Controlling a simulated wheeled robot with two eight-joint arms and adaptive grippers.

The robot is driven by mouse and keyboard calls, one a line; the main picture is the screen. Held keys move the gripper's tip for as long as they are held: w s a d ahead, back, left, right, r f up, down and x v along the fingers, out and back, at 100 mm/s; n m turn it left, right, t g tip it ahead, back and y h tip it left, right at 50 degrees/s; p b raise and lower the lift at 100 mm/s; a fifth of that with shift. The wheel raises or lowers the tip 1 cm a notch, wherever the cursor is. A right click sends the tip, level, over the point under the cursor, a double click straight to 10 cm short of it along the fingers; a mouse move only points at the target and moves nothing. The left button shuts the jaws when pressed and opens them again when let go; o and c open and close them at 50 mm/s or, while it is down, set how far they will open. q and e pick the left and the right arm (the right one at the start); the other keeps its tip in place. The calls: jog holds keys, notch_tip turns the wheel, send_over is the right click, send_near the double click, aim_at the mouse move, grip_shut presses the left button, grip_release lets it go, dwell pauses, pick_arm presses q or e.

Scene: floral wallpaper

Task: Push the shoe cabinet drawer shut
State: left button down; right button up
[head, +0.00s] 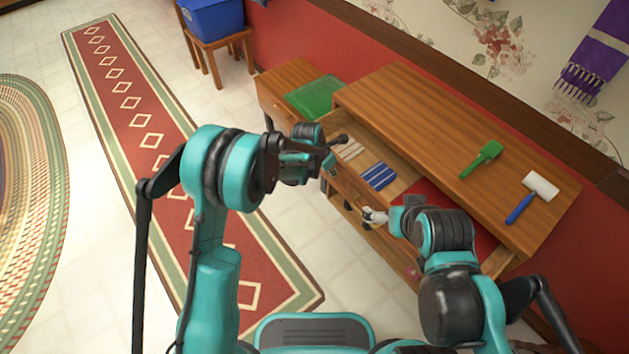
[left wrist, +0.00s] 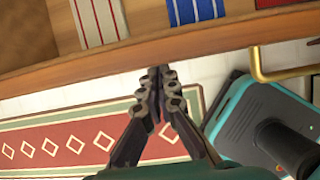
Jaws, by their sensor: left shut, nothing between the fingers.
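The wooden shoe cabinet (head: 420,112) stands against the wall in the head view. Its drawer (head: 403,168) is pulled out, with striped cloths and a red cloth inside. In the left wrist view the drawer's front board (left wrist: 110,62) crosses the upper part, with a brass handle (left wrist: 282,75) at the right. My left gripper (head: 326,178) is by the left part of the drawer front. In the left wrist view its fingertips (left wrist: 160,74) are together and empty, right at the board; contact is unclear. My right gripper (head: 374,216) is by the drawer front, farther right; its jaws are too small to judge.
A green mallet (head: 483,158) and a white-headed, blue-handled tool (head: 532,196) lie on the cabinet top. A green item (head: 314,97) lies on the lower wooden piece to the left. A blue bin (head: 212,18) sits on a stool. A red runner (head: 150,120) covers the floor.

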pick_arm(q)
jog(key=w+d, duration=0.9)
jog(key=d, duration=0.3)
jog(key=shift+w+p, duration=0.2)
jog(key=shift+p, duration=0.25)
jog(key=shift+d+r, duration=0.1)
jog(key=v, duration=1.2)
jog(key=s+a+r+m+t+y, duration=0.1)
jog(key=s+a+r+m, duration=0.55)
jog(key=a, duration=0.35)
jog(key=s+a+r+m+t, duration=0.1)
jog(key=s+a+r+m, duration=0.4)
jog(key=s+a+r, duration=0.3)
jog(key=s+a+f+m+t+y, duration=0.1)
jog(key=s+a+f+m, duration=0.1)
jog(key=s+a+m, duration=0.5)
jog(key=s+a+f+m+t+y, duration=0.1)
jog(key=s+a+f+m, duration=0.1)
jog(key=s+a+m, duration=0.5)
jog(key=s, duration=0.4)
jog(key=shift+s+f, duration=0.2)
jog(key=shift+s, duration=0.05)
